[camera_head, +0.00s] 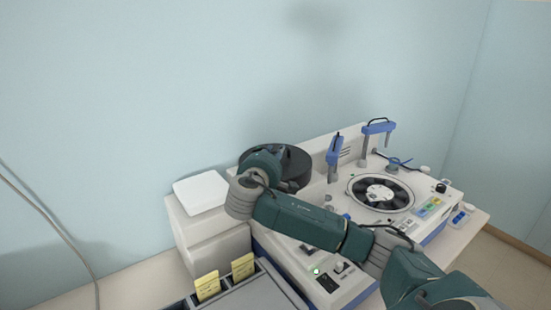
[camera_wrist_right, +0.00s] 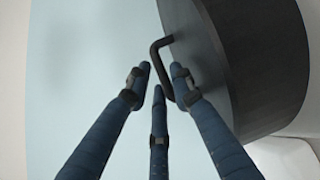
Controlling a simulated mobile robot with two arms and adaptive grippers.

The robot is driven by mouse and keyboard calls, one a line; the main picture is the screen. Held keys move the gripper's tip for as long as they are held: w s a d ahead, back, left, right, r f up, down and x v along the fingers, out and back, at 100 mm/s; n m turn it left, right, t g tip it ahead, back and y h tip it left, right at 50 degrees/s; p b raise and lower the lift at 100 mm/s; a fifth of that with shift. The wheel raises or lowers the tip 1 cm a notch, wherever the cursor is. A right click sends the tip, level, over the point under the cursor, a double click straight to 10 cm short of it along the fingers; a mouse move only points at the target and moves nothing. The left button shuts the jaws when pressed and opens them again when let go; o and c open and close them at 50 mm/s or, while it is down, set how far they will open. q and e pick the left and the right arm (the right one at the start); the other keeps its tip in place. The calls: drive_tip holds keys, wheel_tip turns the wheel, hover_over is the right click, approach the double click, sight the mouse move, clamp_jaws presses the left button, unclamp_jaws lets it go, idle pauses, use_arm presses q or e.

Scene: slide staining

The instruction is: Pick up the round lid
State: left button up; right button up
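The round lid (camera_head: 294,166) is a thick dark disc at the back left of the white machine, partly hidden by my right arm in the head view. In the right wrist view the lid (camera_wrist_right: 268,70) fills the upper right, with its black bar handle (camera_wrist_right: 160,62) sticking out toward my fingers. My right gripper (camera_wrist_right: 160,76) has its three fingers drawn toward each other around the handle. I cannot tell whether they press on it. In the head view the right hand is above the lid, its fingers hidden. My left gripper is not in view.
The white machine carries an open round dark rotor bowl (camera_head: 381,193) on the right and blue-topped posts (camera_head: 335,152) behind it. A white box (camera_head: 201,192) stands left of the lid. A grey tray (camera_head: 262,294) with yellow-labelled slots lies in front. The wall is close behind.

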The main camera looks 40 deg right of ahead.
drive_tip(key=shift+p+x, duration=0.4)
drive_tip(key=shift+x, duration=1.15)
drive_tip(key=shift+s, duration=0.15)
clamp_jaws()
drive_tip(key=shift+r, duration=0.1)
